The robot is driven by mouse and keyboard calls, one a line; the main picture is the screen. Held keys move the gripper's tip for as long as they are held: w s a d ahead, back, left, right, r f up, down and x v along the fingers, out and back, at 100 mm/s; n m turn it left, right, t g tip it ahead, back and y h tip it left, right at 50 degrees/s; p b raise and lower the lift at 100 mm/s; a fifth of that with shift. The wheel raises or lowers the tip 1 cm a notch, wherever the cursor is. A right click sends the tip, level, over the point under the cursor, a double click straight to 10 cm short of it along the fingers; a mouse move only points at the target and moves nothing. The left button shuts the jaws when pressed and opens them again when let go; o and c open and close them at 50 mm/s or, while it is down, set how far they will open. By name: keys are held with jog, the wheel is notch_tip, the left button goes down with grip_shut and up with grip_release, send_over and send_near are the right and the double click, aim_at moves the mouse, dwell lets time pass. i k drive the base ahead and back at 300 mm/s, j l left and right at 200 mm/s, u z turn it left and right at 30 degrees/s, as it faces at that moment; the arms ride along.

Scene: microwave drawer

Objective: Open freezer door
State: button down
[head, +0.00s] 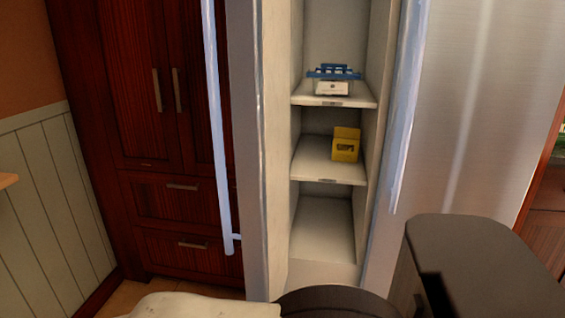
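The freezer door (254,150) stands open on the left side of the compartment, swung out so I see it nearly edge-on. Its long pale bar handle (218,130) runs down its left side. The open freezer compartment (324,225) shows white walls and shelves. The other, silver door (490,100) on the right looks closed, with its own long handle (404,110) near its left edge. Dark and pale parts of my own body or arm cover the bottom of the view. I cannot make out my gripper's fingers, and nothing visible touches the freezer door.
A white and blue item (333,87) sits on the upper shelf and a yellow box (346,144) on the one below. Dark red wooden cabinets (140,110) stand left of the freezer door. A panelled wall (45,190) is at far left.

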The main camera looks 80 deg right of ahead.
aim_at(259, 32)
jog(key=k+u, duration=0.25)
jog(key=k, duration=0.2)
jog(key=k+j+u, duration=0.25)
jog(key=k, duration=0.25)
jog(key=k+j+u, duration=0.1)
jog(key=k+u, duration=0.2)
jog(key=k, duration=0.15)
jog(key=k+j+u, duration=0.25)
jog(key=k, duration=0.2)
jog(key=j, duration=0.1)
